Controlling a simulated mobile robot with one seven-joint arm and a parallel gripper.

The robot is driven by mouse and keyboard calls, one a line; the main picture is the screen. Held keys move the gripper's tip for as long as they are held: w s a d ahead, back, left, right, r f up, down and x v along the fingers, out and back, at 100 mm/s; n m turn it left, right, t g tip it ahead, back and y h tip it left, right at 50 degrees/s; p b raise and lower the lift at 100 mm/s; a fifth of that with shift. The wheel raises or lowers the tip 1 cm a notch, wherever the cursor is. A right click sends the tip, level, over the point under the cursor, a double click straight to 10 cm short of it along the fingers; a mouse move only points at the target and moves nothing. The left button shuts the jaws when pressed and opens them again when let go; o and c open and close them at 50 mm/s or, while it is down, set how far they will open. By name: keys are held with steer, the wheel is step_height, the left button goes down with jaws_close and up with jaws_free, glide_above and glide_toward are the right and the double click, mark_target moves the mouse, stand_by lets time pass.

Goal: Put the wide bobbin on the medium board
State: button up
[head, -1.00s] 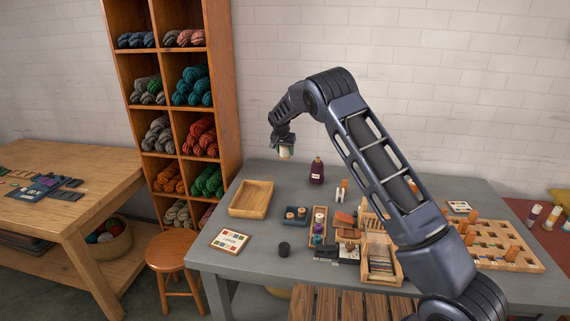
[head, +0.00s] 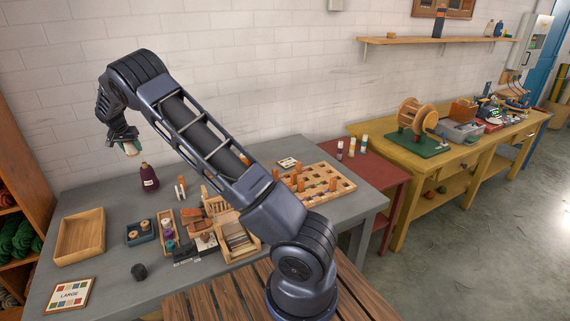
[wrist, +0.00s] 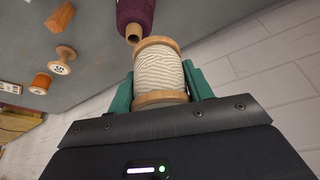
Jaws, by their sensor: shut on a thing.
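My gripper (head: 124,138) is shut on a bobbin wound with cream thread, with wooden ends. The bobbin (head: 132,149) is held up above the grey table, near the dark purple cone. In the wrist view the bobbin (wrist: 160,72) sits between the green finger pads. A wooden board (head: 318,190) with a grid of square sockets and several upright pegs lies at the right end of the grey table. I see no readable label marking it as medium. A card reading LARGE (head: 69,295) lies at the table's front left.
The purple cone (head: 149,177) stands beneath and beside my gripper. An empty wooden tray (head: 80,237), a blue box (head: 140,233) and a dark round thing (head: 139,271) are at left. Wooden racks (head: 238,240) crowd the middle. A red table (head: 378,180) adjoins at right.

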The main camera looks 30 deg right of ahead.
steer(key=w+d+m+g+h, duration=0.1)
steer(key=w+d+m, duration=0.1)
steer(key=d, duration=0.9)
steer(key=w+d+m+h, duration=0.1)
steer(key=w+d+m, duration=0.15)
steer(key=d, duration=0.95)
steer(key=m+g, duration=0.4)
steer(key=m, duration=0.8)
glide_above(292, 161)
steer(key=a, duration=0.2)
steer(key=shift+n+h, duration=0.25)
steer(key=shift+h, duration=0.25)
step_height(292, 161, down, 19)
steer(key=shift+r, duration=0.1)
steer(key=shift+f, duration=0.2)
steer(key=o, duration=1)
steer(key=shift+c, duration=0.2)
